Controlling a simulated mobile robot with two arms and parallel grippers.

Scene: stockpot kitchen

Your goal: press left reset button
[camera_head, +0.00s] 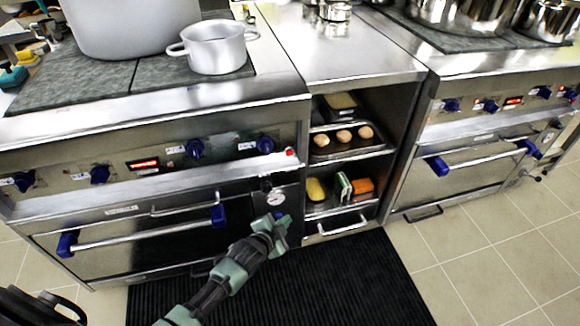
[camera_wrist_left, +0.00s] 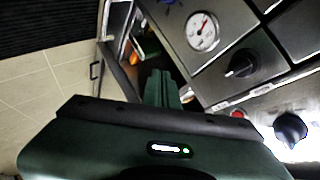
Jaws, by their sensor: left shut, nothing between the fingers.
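The left stove (camera_head: 150,165) has a control panel at its right end with a black knob (camera_head: 266,185) and a round white gauge (camera_head: 276,198). The gauge (camera_wrist_left: 203,31) and black knob (camera_wrist_left: 240,64) also show in the left wrist view. A small blue part (camera_head: 279,215) shows below the gauge, right by my fingertips; I cannot tell whether they touch it. A small red button or light (camera_head: 290,152) sits higher, at the panel's right end. My left gripper (camera_head: 275,221) is shut and empty, in front of the panel's lower part. My right gripper is out of view.
Open shelves (camera_head: 350,155) with a tray of buns and food packs stand right of the panel. A grey pot (camera_head: 214,48) stands on the stove. A blue-ended oven handle (camera_head: 140,232) juts out at left. A black mat (camera_head: 340,285) covers the floor.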

